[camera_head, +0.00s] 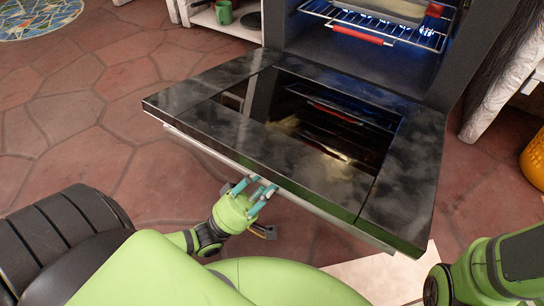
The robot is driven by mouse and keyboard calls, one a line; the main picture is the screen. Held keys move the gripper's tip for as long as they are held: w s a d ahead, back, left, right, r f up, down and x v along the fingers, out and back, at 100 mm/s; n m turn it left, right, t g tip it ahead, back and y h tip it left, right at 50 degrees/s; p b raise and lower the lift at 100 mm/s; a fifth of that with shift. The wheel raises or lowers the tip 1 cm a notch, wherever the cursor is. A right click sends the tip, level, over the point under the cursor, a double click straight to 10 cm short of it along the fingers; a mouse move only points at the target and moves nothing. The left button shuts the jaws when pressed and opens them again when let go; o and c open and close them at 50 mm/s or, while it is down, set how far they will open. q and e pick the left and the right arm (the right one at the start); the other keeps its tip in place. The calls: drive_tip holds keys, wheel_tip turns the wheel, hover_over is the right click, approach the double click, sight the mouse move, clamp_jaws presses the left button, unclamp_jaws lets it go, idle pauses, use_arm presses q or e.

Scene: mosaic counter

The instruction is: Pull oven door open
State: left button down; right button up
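The oven door (290,135) is swung down and lies about level in front of the oven, its dark glass facing up. A pale handle bar (330,218) runs along its front edge. My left gripper (262,183) is at the middle of this edge, its teal fingers pointing up at the handle from the front and below. The fingers look spaced apart, but whether they grip the handle is hidden. My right arm (485,265) shows at the bottom right; its gripper is out of view.
The lit oven cavity (370,55) holds a wire rack (385,28) with a red front strip and a pale tray (390,8). A white shelf (225,25) with a green mug (224,12) stands at the back left. A yellow basket (535,160) is at the right edge.

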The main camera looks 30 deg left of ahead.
use_arm(q)
drive_tip(key=shift+s+d+r+h, duration=0.1)
drive_tip(key=shift+s+d+h, duration=0.05)
drive_tip(key=shift+s+h, duration=0.2)
drive_tip(key=c, duration=1)
unclamp_jaws()
drive_tip(key=shift+s, duration=0.1)
drive_tip(key=shift+r, duration=0.1)
drive_tip(key=shift+w, duration=0.2)
drive_tip(key=v, duration=0.8)
drive_tip(key=shift+s+r, duration=0.1)
drive_tip(key=shift+r, duration=0.05)
